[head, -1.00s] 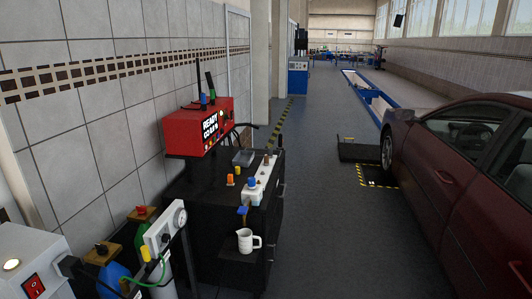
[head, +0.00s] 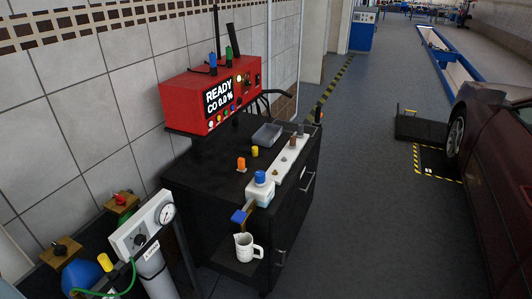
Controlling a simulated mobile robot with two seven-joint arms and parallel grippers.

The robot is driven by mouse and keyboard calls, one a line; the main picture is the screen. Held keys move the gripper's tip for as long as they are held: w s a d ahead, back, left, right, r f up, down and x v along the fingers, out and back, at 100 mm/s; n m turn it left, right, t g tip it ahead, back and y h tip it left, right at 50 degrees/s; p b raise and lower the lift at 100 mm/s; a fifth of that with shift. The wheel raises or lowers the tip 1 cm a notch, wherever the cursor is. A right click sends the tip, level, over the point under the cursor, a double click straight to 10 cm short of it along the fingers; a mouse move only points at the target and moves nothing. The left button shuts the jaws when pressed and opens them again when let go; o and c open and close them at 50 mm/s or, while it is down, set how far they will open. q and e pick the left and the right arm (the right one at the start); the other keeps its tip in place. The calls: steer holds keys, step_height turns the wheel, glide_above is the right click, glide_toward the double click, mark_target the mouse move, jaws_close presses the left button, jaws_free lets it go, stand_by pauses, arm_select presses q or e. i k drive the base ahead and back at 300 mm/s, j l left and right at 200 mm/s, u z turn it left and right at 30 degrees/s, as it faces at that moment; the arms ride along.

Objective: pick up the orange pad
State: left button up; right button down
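A small orange piece (head: 241,164) stands upright on the black cart's top (head: 222,172), left of a white bottle with a blue cap (head: 260,188). It is the clearest orange thing in view; at this size I cannot tell for sure that it is the pad. A small yellow piece (head: 255,151) stands just behind it. Neither of my grippers shows in the head view.
A red analyser (head: 190,100) reading READY stands at the cart's back left. A grey tray (head: 267,134) and a white strip sit on the cart, a white jug (head: 246,248) lower in front. Gas cylinders are front left, a dark red car (head: 500,165) right.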

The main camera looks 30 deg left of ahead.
mark_target(241, 161)
steer(key=i+u, duration=0.2)
steer(key=i, duration=0.3)
steer(key=i+l+u, duration=0.15)
steer(key=i, duration=0.3)
steer(key=i+l+u, duration=0.2)
steer(key=i, duration=0.3)
steer(key=i+l+u, duration=1.05)
steer(key=i+l, duration=0.05)
